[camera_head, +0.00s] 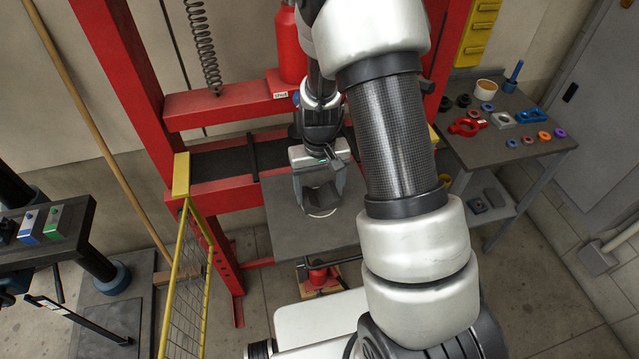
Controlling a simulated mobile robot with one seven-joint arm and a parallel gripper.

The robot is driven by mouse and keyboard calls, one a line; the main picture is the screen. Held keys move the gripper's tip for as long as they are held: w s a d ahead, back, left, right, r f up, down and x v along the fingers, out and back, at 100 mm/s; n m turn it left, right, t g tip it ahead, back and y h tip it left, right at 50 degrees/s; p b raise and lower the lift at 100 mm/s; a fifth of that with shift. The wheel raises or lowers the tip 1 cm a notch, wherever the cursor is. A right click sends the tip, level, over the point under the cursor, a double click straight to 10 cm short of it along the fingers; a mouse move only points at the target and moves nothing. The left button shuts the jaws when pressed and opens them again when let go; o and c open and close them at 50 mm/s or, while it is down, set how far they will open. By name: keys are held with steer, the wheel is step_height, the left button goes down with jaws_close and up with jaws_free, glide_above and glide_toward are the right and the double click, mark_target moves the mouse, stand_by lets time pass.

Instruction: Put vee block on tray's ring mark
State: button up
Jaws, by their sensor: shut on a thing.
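My gripper (320,200) is at the middle of the view, pointing down over the grey tray (288,237). Its fingers are shut on a dark grey block, which looks like the vee block (321,197). A pale arc, part of the ring mark (323,213), shows on the tray just below the block. The rest of the ring is hidden behind the block and fingers. I cannot tell whether the block touches the tray or hangs a little above it.
A red press frame (226,101) stands behind and left of the tray. A yellow mesh guard (188,275) is at left. A side table (507,150) with coloured parts is at right. The tray's front left is bare.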

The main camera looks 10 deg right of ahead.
steer(key=shift+r, duration=0.1)
steer(key=shift+w, duration=0.1)
steer(key=o, duration=2)
steer(key=shift+o, duration=0.2)
step_height(320, 180, up, 11)
step_height(320, 180, up, 13)
steer(key=t, duration=0.2)
glide_above(319, 199)
steer(key=s, duration=0.6)
steer(key=s+r+t, duration=0.3)
steer(key=s+r, duration=0.3)
steer(key=s, duration=0.6)
steer(key=shift+s+r+t, duration=0.15)
steer(key=shift+r+t, duration=0.15)
steer(key=shift+r, duration=0.1)
